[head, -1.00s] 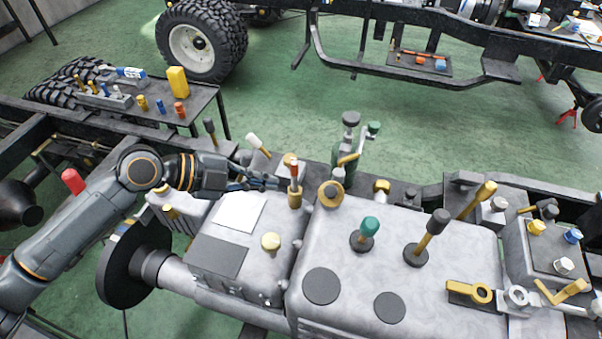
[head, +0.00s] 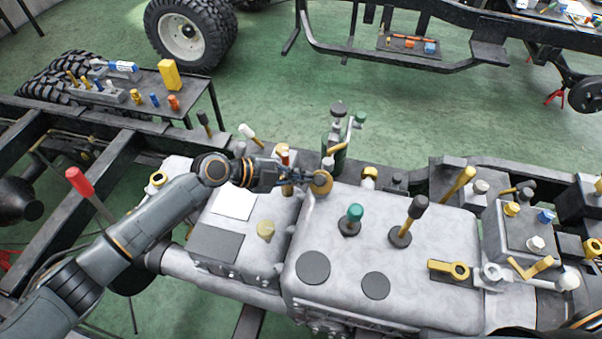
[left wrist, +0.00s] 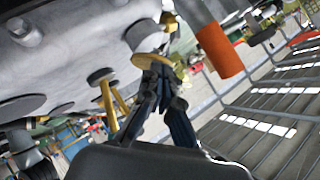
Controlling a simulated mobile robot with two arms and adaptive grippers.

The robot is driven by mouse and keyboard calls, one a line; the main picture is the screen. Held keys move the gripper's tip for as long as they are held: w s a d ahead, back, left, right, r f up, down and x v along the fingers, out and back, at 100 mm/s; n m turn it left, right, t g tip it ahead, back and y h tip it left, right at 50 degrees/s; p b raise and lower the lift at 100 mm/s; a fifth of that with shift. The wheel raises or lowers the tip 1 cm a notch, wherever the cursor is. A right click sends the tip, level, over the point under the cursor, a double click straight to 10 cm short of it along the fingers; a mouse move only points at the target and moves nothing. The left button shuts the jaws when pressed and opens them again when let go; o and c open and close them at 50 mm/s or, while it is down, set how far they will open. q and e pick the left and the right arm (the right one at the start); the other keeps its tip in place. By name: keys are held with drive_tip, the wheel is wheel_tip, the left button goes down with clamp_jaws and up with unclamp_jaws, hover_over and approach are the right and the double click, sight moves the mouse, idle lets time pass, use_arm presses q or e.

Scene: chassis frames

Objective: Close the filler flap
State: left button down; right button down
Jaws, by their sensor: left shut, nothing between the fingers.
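The filler flap appears to be the round gold disc (head: 320,183) at the upper left edge of the large grey housing (head: 400,285). In the left wrist view a gold disc (left wrist: 152,61) shows just beyond my fingertips, beside a grey stub on the housing. My left gripper (head: 309,178) is shut and empty, its tips at the left side of the disc. They look close to it or touching; I cannot tell which. The fingers also show in the left wrist view (left wrist: 157,72). How far the flap stands open is unclear. My right gripper is out of view.
An orange-tipped handle (left wrist: 220,52) is close right of the fingers in the left wrist view. A teal knob (head: 355,212) and a black-topped lever (head: 417,208) rise from the housing. A green bottle-like part (head: 335,145) stands behind. A red-handled lever (head: 80,182) is at left.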

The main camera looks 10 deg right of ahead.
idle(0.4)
use_arm(q)
drive_tip(key=shift+w+b, duration=0.2)
drive_tip(key=shift+b, duration=0.25)
drive_tip(key=shift+w+d+n+g+y+b, duration=0.2)
drive_tip(key=shift+n+g+y+b, duration=0.2)
drive_tip(key=shift+g+b, duration=0.15)
